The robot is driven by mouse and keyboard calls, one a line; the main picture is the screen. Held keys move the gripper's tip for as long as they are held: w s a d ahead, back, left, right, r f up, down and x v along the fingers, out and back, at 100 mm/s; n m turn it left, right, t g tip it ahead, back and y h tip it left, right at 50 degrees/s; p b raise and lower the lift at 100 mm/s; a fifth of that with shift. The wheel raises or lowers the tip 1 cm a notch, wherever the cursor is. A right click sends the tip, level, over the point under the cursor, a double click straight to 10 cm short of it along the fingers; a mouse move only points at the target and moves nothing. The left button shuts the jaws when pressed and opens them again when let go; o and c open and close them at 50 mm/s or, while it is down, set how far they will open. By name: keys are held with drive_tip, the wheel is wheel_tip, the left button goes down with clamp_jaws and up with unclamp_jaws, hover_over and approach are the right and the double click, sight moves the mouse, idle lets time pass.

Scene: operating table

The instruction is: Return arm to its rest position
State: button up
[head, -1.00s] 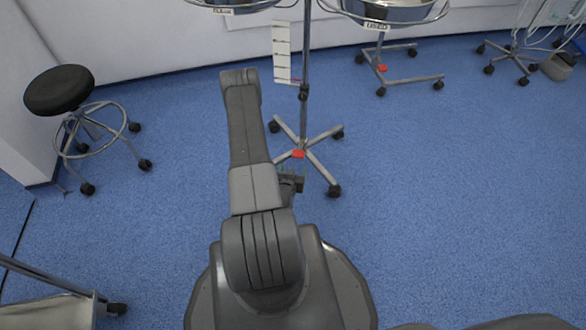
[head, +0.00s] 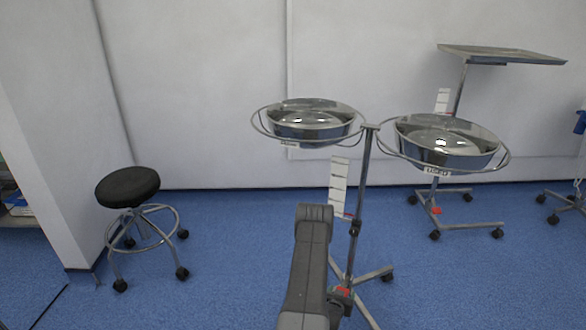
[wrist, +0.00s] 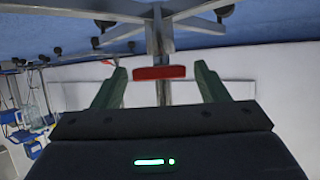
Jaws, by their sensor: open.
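My grey arm (head: 309,262) reaches up from the bottom of the head view, with its lower part out of frame. My gripper is mostly hidden behind it there. In the wrist view my gripper (wrist: 160,70) shows two green fingers spread apart, open and with nothing held. A red part (wrist: 160,72) of a wheeled stand shows between the fingers in the picture. I cannot tell how far away it is. The wrist picture looks upside down, with the floor at the top.
A two-bowl stand (head: 361,190) rises just beyond my arm, holding a left steel bowl (head: 310,122) and right steel bowl (head: 447,145). A black stool (head: 128,187) stands left, and a tray stand (head: 500,54) is behind right. Blue floor (head: 235,250) lies clear between stool and arm.

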drive_tip(key=shift+w+d+f, duration=0.25)
drive_tip(key=shift+w, duration=0.2)
drive_tip(key=shift+s+a+f, duration=0.1)
